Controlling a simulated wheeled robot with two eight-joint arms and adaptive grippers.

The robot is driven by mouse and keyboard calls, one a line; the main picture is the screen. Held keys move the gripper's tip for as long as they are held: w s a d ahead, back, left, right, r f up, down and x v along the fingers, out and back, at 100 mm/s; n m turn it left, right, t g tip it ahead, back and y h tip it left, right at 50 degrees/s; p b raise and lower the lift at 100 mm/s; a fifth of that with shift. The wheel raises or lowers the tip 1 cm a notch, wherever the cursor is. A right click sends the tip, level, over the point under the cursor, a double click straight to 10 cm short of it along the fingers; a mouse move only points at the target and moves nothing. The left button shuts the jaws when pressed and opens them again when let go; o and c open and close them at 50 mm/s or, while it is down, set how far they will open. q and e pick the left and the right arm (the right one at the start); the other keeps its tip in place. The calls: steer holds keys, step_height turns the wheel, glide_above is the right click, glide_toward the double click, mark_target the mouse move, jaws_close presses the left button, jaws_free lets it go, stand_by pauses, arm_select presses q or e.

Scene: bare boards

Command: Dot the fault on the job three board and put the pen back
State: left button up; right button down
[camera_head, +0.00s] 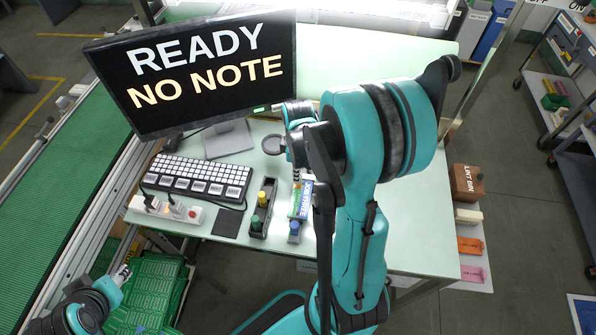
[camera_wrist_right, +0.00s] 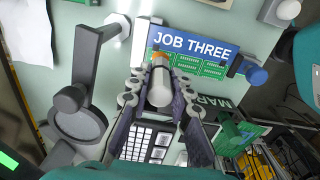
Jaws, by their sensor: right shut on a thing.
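The job three board, green with a blue "JOB THREE" label (camera_wrist_right: 192,42), lies on the bench; in the head view it (camera_head: 303,200) is partly covered by my right arm. My right gripper (camera_wrist_right: 162,100) is shut on a pale grey pen (camera_wrist_right: 160,84) with an orange part near its far end. The pen's end is over the board's left part; whether it touches is unclear. The marker holder (camera_head: 261,210) stands left of the board, with yellow and green tops showing. No fault or dot is readable. My left gripper (camera_head: 123,272) is low at the left, away from the board, jaws unclear.
A monitor (camera_head: 205,70) reads "READY NO NOTE". A keypad (camera_head: 198,179), a power strip (camera_head: 165,208) and a dark pad (camera_head: 227,223) lie left of the holder. A round magnifier (camera_wrist_right: 80,126) stands close left of my right gripper. The bench right of my arm is clear.

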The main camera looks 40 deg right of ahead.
steer(key=shift+f+b, duration=0.5)
stand_by(1.4)
steer(key=shift+r, duration=0.15)
step_height(320, 180, up, 7)
steer(key=p, duration=0.5)
stand_by(0.4)
